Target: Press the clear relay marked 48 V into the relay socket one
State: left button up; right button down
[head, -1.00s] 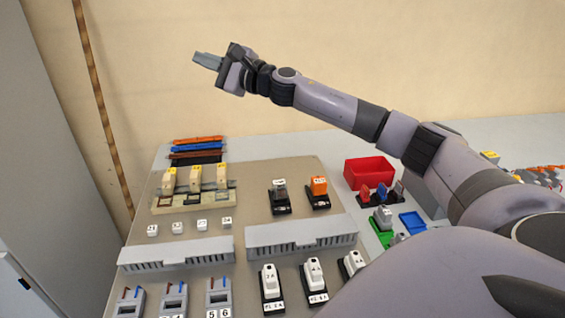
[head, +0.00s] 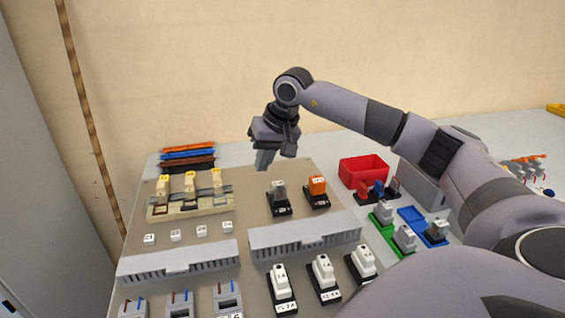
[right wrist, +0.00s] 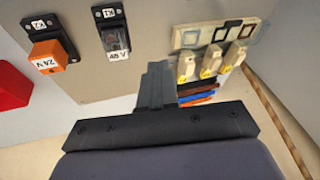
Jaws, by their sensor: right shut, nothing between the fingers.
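The clear relay (head: 279,191) stands upright in a black socket (head: 281,209) on the beige panel. In the right wrist view the clear relay (right wrist: 117,40) carries a 48 V label, and its socket (right wrist: 108,14) has a white tag that seems to read K1. I cannot tell how deep the relay sits. My right gripper (head: 264,160) is shut and empty, pointing down above the panel, behind and a little left of the relay, apart from it. Its closed fingers also show in the right wrist view (right wrist: 156,80). My left gripper is not in view.
An orange 24 V relay (head: 317,186) stands in the socket to the right. A row of cream blocks (head: 190,182) is to the left. A grey slotted duct (head: 305,237) runs in front. A red bin (head: 364,170) stands right of the panel.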

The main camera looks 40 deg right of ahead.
aim_at(279, 184)
jog(key=d+f+b, duration=0.1)
jog(key=f, duration=0.1)
jog(key=d+f+h+b, duration=0.1)
jog(key=d+b, duration=0.1)
jog(key=d+f+g+h+b, duration=0.1)
jog(key=f, duration=0.1)
jog(key=shift+s+d+f+b, duration=0.2)
jog(key=shift+s+f+b, duration=0.1)
jog(key=shift+s+f, duration=0.1)
jog(key=shift+f, duration=0.2)
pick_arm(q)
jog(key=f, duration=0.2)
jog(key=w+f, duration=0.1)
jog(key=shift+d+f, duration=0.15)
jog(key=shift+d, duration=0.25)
pick_arm(e)
jog(key=shift+w, duration=0.15)
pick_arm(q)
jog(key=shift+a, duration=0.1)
pick_arm(e)
jog(key=shift+f, duration=0.3)
